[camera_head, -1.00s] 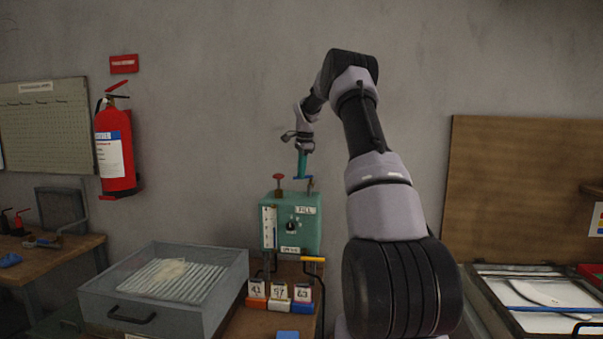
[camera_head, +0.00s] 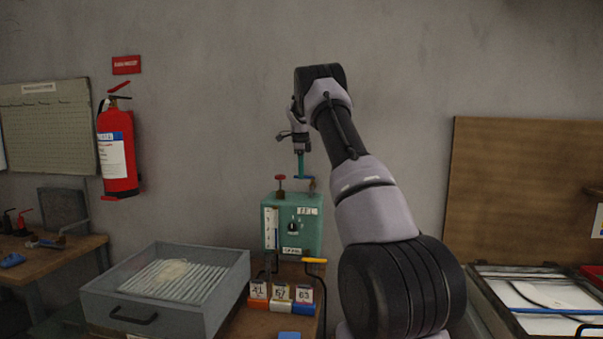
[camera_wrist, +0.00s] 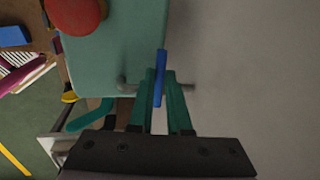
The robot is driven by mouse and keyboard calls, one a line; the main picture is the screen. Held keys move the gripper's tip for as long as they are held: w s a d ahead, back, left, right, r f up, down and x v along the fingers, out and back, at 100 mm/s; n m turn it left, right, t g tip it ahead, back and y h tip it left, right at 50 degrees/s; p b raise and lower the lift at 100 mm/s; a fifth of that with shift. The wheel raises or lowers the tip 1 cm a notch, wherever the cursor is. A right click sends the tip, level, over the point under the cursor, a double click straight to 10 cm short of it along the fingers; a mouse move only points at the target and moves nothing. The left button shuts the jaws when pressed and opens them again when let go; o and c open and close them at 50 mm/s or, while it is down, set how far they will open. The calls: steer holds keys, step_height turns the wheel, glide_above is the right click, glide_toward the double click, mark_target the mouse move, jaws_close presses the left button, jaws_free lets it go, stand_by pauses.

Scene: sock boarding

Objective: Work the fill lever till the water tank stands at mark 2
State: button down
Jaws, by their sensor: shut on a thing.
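The teal tank box (camera_head: 305,240) stands on the wooden bench, with a white gauge strip (camera_head: 271,228) on its left front. The water level on the strip is too small to read. A blue-handled lever (camera_head: 309,178) sits above the box's top right, by a label that seems to say FILL. My gripper (camera_head: 301,174) points down from above with its teal fingers at this handle. In the wrist view the blue handle (camera_wrist: 160,78) runs between the two fingers (camera_wrist: 160,85), which are shut on it.
A red knob (camera_head: 280,178) rises from the box's top left. A yellow handle (camera_head: 314,260) projects below the box. Numbered blocks (camera_head: 281,296) and a grey tray (camera_head: 190,305) with a ribbed insert stand in front and to the left. The wall is close behind.

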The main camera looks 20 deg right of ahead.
stand_by(0.3)
steer(key=c, duration=0.9)
jaws_free()
steer(key=shift+w, duration=0.1)
steer(key=shift+o, duration=0.2)
steer(key=shift+r, duration=0.15)
step_height(320, 180, up, 10)
steer(key=s+a, duration=0.1)
steer(key=shift+s+r, duration=0.2)
steer(key=shift+s, duration=0.2)
steer(key=shift+a, duration=0.1)
